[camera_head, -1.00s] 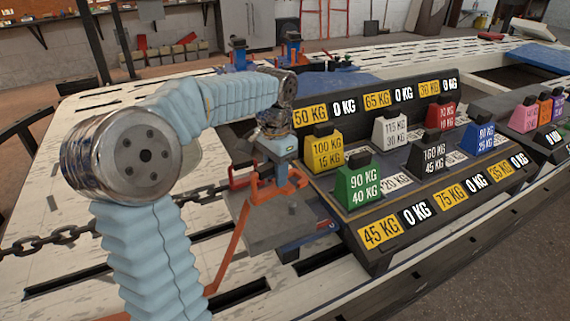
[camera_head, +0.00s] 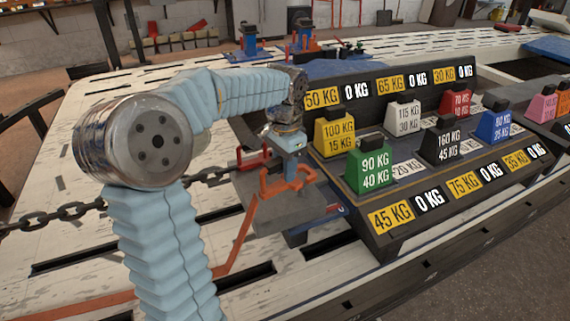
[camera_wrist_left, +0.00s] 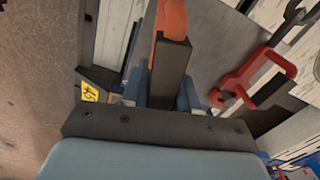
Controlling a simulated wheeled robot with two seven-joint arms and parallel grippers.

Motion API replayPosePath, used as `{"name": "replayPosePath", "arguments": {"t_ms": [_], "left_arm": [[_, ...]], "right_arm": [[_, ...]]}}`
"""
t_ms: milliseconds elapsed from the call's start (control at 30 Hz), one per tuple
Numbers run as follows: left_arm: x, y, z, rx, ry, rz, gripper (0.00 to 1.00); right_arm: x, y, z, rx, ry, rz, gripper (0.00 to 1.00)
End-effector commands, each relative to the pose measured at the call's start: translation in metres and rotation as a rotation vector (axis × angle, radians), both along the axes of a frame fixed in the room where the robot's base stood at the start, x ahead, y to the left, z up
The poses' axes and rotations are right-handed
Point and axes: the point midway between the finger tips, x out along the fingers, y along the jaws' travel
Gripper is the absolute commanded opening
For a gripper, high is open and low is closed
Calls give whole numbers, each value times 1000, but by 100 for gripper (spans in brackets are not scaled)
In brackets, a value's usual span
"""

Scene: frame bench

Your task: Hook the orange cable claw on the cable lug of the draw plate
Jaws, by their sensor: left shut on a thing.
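The orange cable claw (camera_head: 285,184) is in my left gripper (camera_head: 288,168), which is shut on it over the grey draw plate (camera_head: 272,217). Its orange cable (camera_head: 238,250) runs down to the lower left. In the left wrist view the orange claw (camera_wrist_left: 170,22) shows at top centre between dark fingers, with the grey plate (camera_wrist_left: 215,45) beyond. The cable lug is not clearly made out; the arm and claw cover part of the plate. I cannot tell whether the claw touches the plate. My right gripper is not in view.
A red claw (camera_head: 254,158) on a dark chain (camera_head: 70,211) is at the plate's left edge; it also shows in the wrist view (camera_wrist_left: 232,92). A rack (camera_head: 385,232) of coloured weights stands close on the right.

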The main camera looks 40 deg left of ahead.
Motion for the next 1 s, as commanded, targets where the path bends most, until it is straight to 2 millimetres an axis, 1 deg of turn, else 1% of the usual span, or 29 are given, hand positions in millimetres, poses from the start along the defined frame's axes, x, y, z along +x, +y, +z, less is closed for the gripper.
{"name": "replayPosePath", "arguments": {"t_ms": [33, 100, 500, 700, 1000], "left_arm": [[0, 0, -7, 1, -1, 0, 0], [0, 0, -13, 1, -1, 0, 0], [0, 0, -45, 1, -1, 0, 0], [0, 0, -54, 0, -2, 0, 0], [0, 0, -56, 0, -2, 0, 0]], "right_arm": [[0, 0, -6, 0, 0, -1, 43], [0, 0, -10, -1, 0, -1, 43], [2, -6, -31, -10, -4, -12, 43], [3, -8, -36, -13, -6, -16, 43], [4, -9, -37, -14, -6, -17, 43]]}}
